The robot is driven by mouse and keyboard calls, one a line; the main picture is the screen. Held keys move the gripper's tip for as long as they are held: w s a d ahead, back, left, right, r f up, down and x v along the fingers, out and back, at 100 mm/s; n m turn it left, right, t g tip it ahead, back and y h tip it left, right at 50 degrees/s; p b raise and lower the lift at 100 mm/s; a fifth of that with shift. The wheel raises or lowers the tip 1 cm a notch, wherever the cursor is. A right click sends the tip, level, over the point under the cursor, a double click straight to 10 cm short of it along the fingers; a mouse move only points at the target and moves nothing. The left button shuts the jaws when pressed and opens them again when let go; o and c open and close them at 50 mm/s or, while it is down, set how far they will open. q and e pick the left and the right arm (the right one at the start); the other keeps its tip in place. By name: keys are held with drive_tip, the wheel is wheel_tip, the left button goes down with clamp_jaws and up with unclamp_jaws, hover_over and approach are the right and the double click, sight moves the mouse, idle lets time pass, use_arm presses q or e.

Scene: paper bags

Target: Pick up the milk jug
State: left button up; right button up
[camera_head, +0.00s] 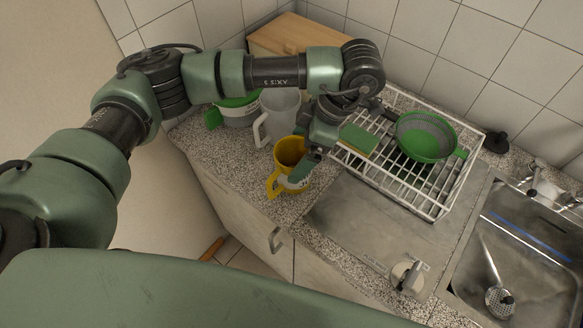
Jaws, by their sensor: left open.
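A yellow jug (290,150) with an open top and a yellow handle stands near the front edge of the speckled counter. A grey-white jug (283,108) with a white handle stands behind it, partly hidden by my left arm. The picture does not show by a label which of the two is the milk jug. My right gripper is not in view.
A white wire rack (437,211) holds a green colander (426,137) and a green-yellow sponge (358,139). A green-white pot (238,113) and a wooden board (290,33) are at the back left. The metal drainboard (365,215) is mostly clear.

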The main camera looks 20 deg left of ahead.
sight(291, 161)
use_arm(q)
drive_tip(key=p+x, duration=0.1)
drive_tip(key=x, duration=0.3)
drive_tip(key=shift+f+p, duration=0.1)
drive_tip(key=shift+p, duration=0.3)
drive_tip(key=shift+a+f, duration=0.15)
drive_tip(key=shift+f, duration=0.3)
drive_tip(key=shift+c, duration=0.3)
drive_tip(key=c, duration=1.3)
drive_tip(key=shift+r, duration=0.1)
drive_tip(key=shift+c, duration=0.2)
